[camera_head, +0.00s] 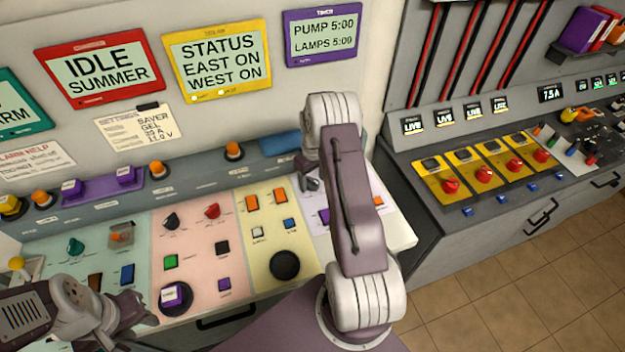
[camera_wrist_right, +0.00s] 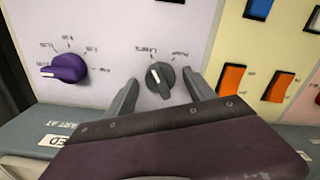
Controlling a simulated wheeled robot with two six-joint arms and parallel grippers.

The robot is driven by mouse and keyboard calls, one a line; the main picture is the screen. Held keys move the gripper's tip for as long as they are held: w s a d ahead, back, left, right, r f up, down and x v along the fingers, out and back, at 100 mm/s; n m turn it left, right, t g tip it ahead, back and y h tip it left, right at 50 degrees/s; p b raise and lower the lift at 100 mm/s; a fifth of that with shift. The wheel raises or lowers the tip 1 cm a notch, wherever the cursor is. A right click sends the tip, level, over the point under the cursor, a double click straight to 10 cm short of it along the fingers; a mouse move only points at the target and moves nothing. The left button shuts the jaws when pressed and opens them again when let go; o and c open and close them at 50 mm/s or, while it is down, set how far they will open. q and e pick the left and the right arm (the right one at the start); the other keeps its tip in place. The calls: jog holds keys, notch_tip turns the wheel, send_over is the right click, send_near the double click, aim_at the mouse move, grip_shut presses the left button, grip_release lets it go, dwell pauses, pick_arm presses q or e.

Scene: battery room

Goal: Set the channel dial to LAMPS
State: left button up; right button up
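The channel dial (camera_wrist_right: 160,80) is a dark grey knob with a white mark, in the right wrist view. Its mark leans up and slightly left in that view, towards a small label that seems to read LAMPS; another label sits up and right. My right gripper (camera_wrist_right: 163,92) is open, its two fingers on either side of the dial with gaps showing. In the head view my right gripper (camera_head: 310,184) is over the pale lilac panel, and my arm hides the dial. My left gripper (camera_head: 140,312) is low at the left, its finger opening unclear.
A purple knob (camera_wrist_right: 64,68) stands left of the dial in the wrist view, and orange switches (camera_wrist_right: 278,86) stand right. The timer screen (camera_head: 322,36) reads PUMP 5:00 and LAMPS 5:00. A black round knob (camera_head: 285,265) is on the yellow panel.

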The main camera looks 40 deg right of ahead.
aim_at(313, 179)
jog(key=shift+r, duration=0.25)
notch_tip(313, 179, up, 9)
jog(key=shift+f+b, duration=0.2)
jog(key=shift+b, duration=0.6)
